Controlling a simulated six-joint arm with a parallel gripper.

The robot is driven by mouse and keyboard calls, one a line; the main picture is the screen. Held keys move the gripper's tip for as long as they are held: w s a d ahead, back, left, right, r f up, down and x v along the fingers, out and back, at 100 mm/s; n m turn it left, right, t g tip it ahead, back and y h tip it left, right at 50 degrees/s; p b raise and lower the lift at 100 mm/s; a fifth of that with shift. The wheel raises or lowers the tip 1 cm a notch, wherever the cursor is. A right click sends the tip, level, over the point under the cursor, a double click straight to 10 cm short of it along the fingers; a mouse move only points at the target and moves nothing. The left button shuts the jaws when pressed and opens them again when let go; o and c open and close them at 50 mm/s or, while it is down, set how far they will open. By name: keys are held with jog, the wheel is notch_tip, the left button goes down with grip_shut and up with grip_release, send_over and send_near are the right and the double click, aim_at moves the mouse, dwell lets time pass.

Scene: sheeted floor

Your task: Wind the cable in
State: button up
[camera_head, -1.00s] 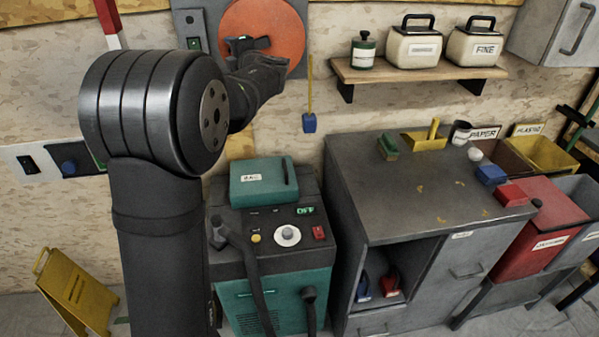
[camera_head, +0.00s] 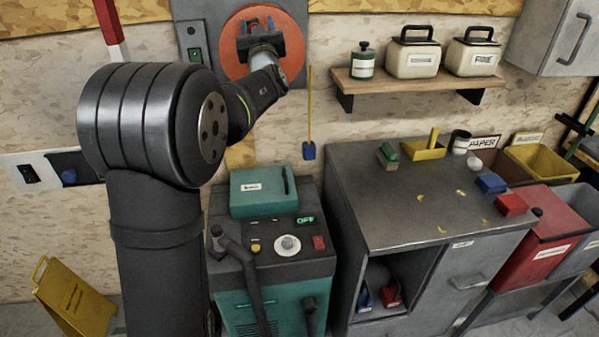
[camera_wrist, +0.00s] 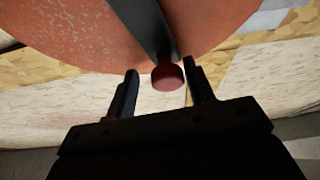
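An orange-red round reel (camera_head: 233,62) is mounted on a grey wall plate, behind my gripper in the head view. It also fills the top of the wrist view (camera_wrist: 70,32). A dark crank arm (camera_wrist: 146,27) crosses its face and ends in a dark red knob (camera_wrist: 167,77). My gripper (camera_head: 258,27) is in front of the reel. In the wrist view its two fingers (camera_wrist: 164,82) stand apart, one on each side of the knob, with gaps visible. Contact is not visible. I cannot make out a separate cable; my gripper hides part of the reel.
A wooden shelf (camera_head: 415,84) with a bottle and two canisters is right of the reel. A teal machine (camera_head: 275,262) with a black hose stands below. A grey cabinet (camera_head: 385,225) and a red bin (camera_head: 545,238) are to the right. A yellow floor sign (camera_head: 72,298) stands at lower left.

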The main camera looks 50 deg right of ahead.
jog(key=s+a+f+m, duration=0.2)
jog(key=s+a+f, duration=0.5)
jog(key=s+a, duration=0.45)
jog(key=s+d+f+m+g+y, duration=0.1)
jog(key=d+f+m+g, duration=0.25)
jog(key=f, duration=0.45)
jog(key=d+f+m+g+y, duration=0.1)
jog(key=d+f+m+g, duration=0.1)
jog(key=d+f+g, duration=0.45)
jog(key=s+a+f+m+g+y, duration=0.1)
jog(key=f+m+y, duration=0.1)
jog(key=f, duration=0.7)
jog(key=s+a+f+m+g+y, duration=0.1)
jog(key=s+f+m+g+y, duration=0.1)
jog(key=f, duration=0.7)
jog(key=shift+a+f+y, duration=0.15)
jog(key=shift+f+y, duration=0.25)
jog(key=shift+y, duration=0.4)
